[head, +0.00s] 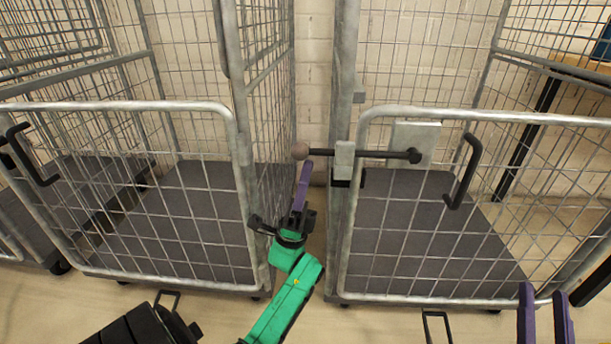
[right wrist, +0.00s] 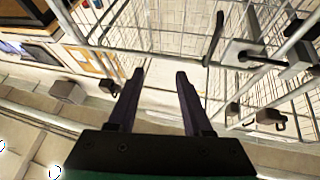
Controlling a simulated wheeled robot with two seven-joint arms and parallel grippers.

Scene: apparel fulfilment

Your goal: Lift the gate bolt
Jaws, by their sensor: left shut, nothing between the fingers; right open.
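The gate bolt (head: 340,153) is a dark horizontal rod with a round brownish knob (head: 300,151) at its left end and a dark end piece at its right. It passes through a grey bracket on the post and reaches a pale plate (head: 412,140) on the right cage's gate (head: 480,118). My left gripper (head: 304,168) is shut and empty, its purple fingertips just below the knob; whether they touch it I cannot tell. My right gripper (head: 545,290) is open and empty at the lower right, in front of the right cage. It also shows in the right wrist view (right wrist: 159,75).
A second mesh cage (head: 115,107) stands at the left, with a narrow gap between the cages where my left arm reaches in. Black handles (head: 464,172) stick out from the gates. Pale floor (head: 380,322) lies in front. A white brick wall is behind.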

